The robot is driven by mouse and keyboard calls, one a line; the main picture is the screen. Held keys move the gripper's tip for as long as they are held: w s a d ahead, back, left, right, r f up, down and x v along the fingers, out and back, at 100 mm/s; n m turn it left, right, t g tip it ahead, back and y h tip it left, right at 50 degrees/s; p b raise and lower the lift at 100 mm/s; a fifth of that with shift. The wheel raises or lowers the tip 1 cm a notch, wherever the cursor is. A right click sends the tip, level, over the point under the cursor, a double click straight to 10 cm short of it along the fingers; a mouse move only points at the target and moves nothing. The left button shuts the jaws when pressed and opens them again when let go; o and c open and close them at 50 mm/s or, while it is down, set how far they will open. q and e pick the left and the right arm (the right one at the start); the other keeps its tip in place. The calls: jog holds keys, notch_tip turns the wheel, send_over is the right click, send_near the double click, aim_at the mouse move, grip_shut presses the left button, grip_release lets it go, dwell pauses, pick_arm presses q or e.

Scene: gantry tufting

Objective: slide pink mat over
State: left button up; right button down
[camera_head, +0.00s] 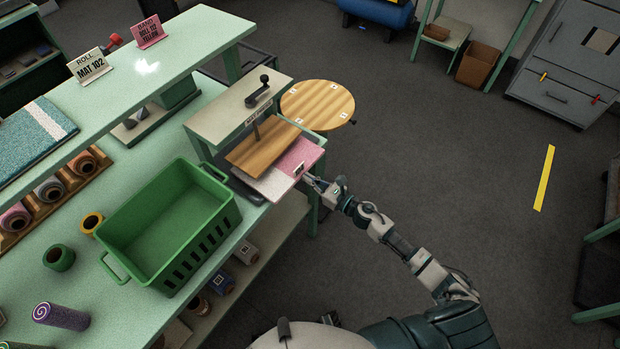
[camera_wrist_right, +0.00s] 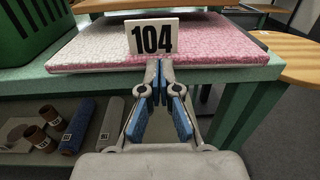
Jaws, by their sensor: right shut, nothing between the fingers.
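The pink and white mat (camera_head: 292,160) lies flat on the green bench, partly under the wooden plate (camera_head: 262,146) of the press. In the right wrist view the mat (camera_wrist_right: 210,45) shows its near edge, white at left and pink at right. A white tag reading 104 (camera_wrist_right: 153,37) stands at that edge. My right gripper (camera_head: 309,179) is at the mat's near edge, its fingers shut and empty. In the wrist view its blue-padded fingers (camera_wrist_right: 158,70) point at the edge just below the tag; I cannot tell whether they touch it. My left gripper is not in view.
A green crate (camera_head: 222,222) stands on the bench left of the mat. A round wooden stool top (camera_head: 318,103) is beyond the press. Open grey floor lies to the right.

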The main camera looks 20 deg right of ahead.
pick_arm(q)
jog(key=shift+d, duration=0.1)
pick_arm(e)
jog(key=shift+d, duration=0.1)
jog(key=shift+w, duration=0.1)
jog(key=x, duration=0.2)
jog(key=shift+w+a, duration=0.25)
jog(key=shift+w, duration=0.05)
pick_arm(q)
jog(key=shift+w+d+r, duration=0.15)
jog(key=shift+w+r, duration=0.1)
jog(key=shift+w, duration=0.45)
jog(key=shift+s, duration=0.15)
